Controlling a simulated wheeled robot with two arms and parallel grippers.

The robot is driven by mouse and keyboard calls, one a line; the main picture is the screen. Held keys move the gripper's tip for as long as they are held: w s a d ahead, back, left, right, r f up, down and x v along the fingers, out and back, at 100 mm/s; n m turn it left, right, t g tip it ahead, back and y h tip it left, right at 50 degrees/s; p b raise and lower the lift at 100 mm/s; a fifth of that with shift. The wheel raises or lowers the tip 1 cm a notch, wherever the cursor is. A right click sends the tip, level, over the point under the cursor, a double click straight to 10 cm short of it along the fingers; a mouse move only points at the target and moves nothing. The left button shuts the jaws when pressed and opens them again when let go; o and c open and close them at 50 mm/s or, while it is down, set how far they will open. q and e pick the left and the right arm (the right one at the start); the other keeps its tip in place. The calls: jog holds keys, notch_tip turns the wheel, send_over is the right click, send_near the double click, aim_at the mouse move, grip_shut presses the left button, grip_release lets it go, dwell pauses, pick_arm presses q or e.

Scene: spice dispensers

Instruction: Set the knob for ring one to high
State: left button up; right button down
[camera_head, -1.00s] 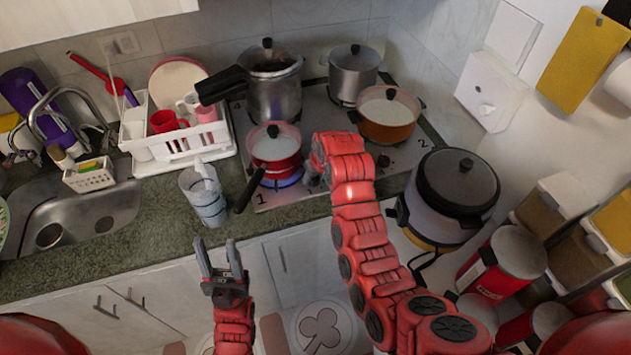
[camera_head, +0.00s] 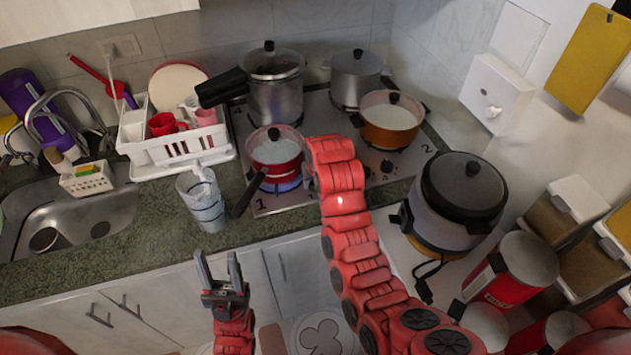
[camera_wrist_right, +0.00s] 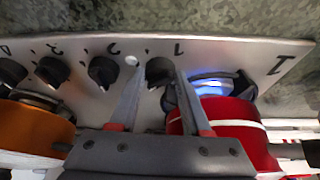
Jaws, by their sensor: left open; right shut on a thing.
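The knob for ring one (camera_wrist_right: 160,71) is black and round, beside the small printed 1 in the right wrist view, which shows the panel upside down. My right gripper (camera_wrist_right: 160,76) has its fingertips on either side of this knob and is shut on it. In the head view my red right arm hides this knob and most of that gripper. Blue flame (camera_wrist_right: 208,86) burns on ring one, under the red pot (camera_head: 276,152). My left gripper (camera_head: 221,268) is open and empty, in front of the counter edge.
Other knobs (camera_wrist_right: 103,70) sit in the same row. An orange pot (camera_head: 390,122), a steel pot (camera_head: 355,78) and a pressure cooker (camera_head: 275,95) stand on the cooktop. A glass (camera_head: 202,203) stands left of it. A rice cooker (camera_head: 445,215) stands at the right.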

dwell(0.4)
jog(key=shift+c, duration=1.8)
grip_release()
jog(key=shift+w+f, duration=0.1)
jog(key=shift+r, duration=0.4)
jog(key=b+v, duration=0.1)
jog(key=v, duration=0.1)
jog(key=shift+s+r, duration=0.25)
jog(key=shift+r, duration=0.1)
jog(key=p+v, duration=1)
jog(key=v, duration=0.4)
